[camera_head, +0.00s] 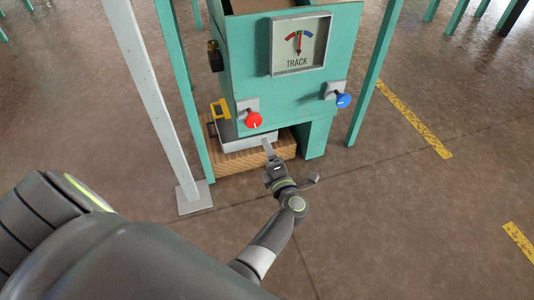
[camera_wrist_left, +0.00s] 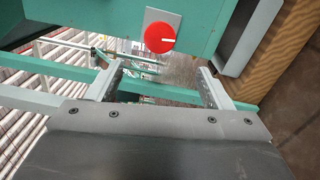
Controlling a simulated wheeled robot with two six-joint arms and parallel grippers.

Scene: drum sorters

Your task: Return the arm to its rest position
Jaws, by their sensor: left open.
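My left gripper (camera_head: 268,150) is in front of the lower part of a teal machine (camera_head: 240,90), below and slightly right of its red knob (camera_head: 254,119). In the left wrist view the two fingers of the gripper (camera_wrist_left: 162,74) are spread apart with nothing between them. The red knob (camera_wrist_left: 162,32) shows there beyond the fingertips, on a light plate, apart from them. My left arm reaches up to the machine from the bottom of the head view. My right gripper is not in view.
A blue knob (camera_head: 343,100) sticks out at the machine's right, under a TRACK gauge (camera_head: 300,45). A grey tray (camera_head: 240,135) with a yellow handle sits low on a wooden base (camera_head: 235,162). A grey post (camera_head: 150,100) stands left. Floor at right is clear.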

